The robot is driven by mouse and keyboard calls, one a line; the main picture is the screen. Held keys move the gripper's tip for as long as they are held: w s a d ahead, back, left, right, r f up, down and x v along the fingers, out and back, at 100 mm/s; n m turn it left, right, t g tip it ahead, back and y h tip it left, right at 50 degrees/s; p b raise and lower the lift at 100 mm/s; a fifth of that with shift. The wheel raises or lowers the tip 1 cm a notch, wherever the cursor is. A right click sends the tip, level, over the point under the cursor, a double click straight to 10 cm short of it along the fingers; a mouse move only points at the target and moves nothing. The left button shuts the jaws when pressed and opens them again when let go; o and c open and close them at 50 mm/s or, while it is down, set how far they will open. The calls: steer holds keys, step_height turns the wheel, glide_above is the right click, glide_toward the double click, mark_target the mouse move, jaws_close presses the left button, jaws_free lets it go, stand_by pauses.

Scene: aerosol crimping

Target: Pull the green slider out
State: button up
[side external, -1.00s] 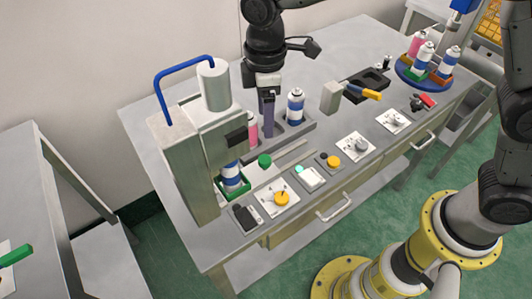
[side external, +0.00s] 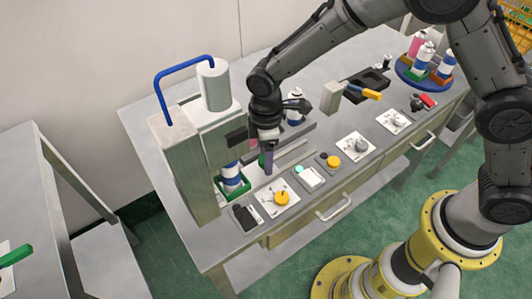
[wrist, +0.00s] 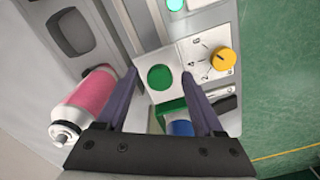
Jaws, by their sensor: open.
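The slider's round green knob (wrist: 159,77) sits on a pale plate in the wrist view, between my open finger tips as seen from above. In the side view only a sliver of the knob (side external: 261,160) shows beside my fingers. The green slider cradle (side external: 236,191) is under the press and holds a blue-and-white can (side external: 231,174). The cradle (wrist: 170,106) and can (wrist: 181,128) partly show in the wrist view. My gripper (side external: 268,172) is open, pointing down at the knob. Contact with the knob cannot be told.
The grey press (side external: 185,170) stands close left of my gripper. A yellow dial (side external: 282,198) and a teal button (side external: 299,169) are on panels toward the front edge.

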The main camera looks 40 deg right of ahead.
jaws_close()
stand_by(0.3)
stand_by(1.1)
